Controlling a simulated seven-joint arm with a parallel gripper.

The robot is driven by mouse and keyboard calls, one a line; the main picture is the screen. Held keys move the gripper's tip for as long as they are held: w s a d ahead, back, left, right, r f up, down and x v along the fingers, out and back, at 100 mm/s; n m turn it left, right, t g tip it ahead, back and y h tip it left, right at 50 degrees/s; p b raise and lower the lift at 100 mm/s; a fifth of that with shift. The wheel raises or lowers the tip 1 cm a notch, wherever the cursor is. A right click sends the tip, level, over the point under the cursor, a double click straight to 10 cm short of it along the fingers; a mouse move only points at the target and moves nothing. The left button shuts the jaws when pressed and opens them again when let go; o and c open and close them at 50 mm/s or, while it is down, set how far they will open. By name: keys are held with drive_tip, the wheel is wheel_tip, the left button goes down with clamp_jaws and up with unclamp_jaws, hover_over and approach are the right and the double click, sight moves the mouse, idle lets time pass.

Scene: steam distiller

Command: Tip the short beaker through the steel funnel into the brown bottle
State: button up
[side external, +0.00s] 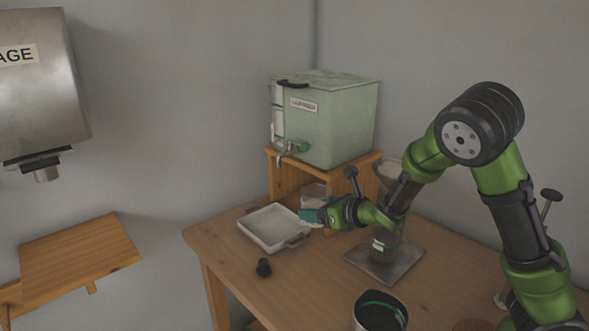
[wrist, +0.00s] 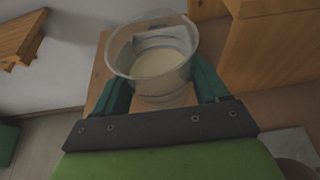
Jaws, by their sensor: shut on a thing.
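My gripper (wrist: 160,95) is shut on a clear short beaker (wrist: 152,50), with a teal finger on each side of it in the wrist view. The beaker is upright and holds a pale liquid. In the side view the beaker (side external: 314,192) is just beyond my gripper (side external: 312,214), near the white tray. The steel funnel (side external: 388,170) is behind my arm on the right, partly hidden by it. The brown bottle (side external: 382,243) stands below it on a metal plate, its upper part hidden by my arm.
A white tray (side external: 245,223) lies to the left of my gripper. A green tank (side external: 345,120) with a tap stands on a wooden stand (side external: 285,180). A black stopper (side external: 263,268) and a dark pot (side external: 362,322) are at the front. The table's front left is mostly clear.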

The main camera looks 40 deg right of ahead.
wheel_tip(320, 180, up, 28)
drive_tip(key=s+a+m+g+h, duration=0.5)
drive_tip(key=s+m+g+h, duration=0.5)
drive_tip(key=m+h, duration=0.4)
wheel_tip(320, 180, down, 18)
drive_tip(key=m+y, duration=0.1)
drive_tip(key=shift+s+d, duration=0.15)
drive_tip(key=shift+s, duration=0.05)
idle(0.6)
drive_tip(key=shift+d+r, duration=0.1)
drive_tip(key=shift+r, duration=0.05)
